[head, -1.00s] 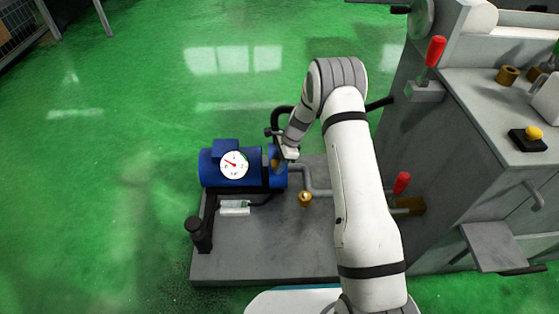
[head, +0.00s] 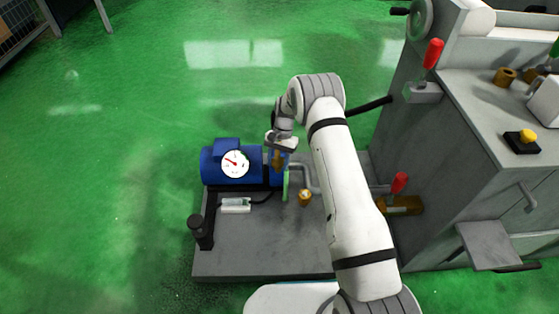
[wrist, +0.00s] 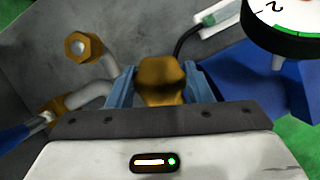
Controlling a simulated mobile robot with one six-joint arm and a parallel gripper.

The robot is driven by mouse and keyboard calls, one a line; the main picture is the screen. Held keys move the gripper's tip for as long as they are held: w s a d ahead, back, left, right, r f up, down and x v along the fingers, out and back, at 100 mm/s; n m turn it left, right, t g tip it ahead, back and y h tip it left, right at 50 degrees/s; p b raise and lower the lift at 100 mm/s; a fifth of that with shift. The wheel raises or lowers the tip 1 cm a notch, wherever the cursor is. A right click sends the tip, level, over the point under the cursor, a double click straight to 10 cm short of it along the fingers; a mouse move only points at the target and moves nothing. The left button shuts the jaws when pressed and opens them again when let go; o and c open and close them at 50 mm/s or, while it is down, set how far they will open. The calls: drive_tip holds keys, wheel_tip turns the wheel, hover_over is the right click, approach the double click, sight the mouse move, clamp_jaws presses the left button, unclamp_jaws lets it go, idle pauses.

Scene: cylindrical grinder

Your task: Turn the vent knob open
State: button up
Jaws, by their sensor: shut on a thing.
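The vent knob is a brass piece (head: 278,159) at the right end of the blue pump motor (head: 228,165). In the wrist view the brass knob (wrist: 161,80) sits between the two fingers of my gripper (wrist: 160,90). My gripper is shut on it. In the head view my gripper (head: 279,147) comes down on the knob from above. A white dial gauge (head: 235,163) with a red needle faces the camera beside it, and its edge shows in the wrist view (wrist: 280,22). My gripper covers part of the knob, and I cannot tell how far it is turned.
A small brass fitting (head: 305,197) stands right of the pump, near a grey pipe. A brass valve (head: 402,205) with a red handle (head: 399,183) sits on the grey machine's side. A black post (head: 200,232) stands on the plate (head: 265,262).

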drive_tip(key=n+h, duration=0.1)
drive_tip(key=n, duration=0.3)
drive_tip(key=shift+s+a+n+g+h, duration=0.15)
drive_tip(key=shift+n+g+h, duration=0.15)
drive_tip(key=shift+h, duration=0.1)
drive_tip(key=shift+f, duration=0.1)
drive_tip(key=o, duration=1)
drive_tip(key=p+v, duration=0.2)
drive_tip(key=v, duration=0.6)
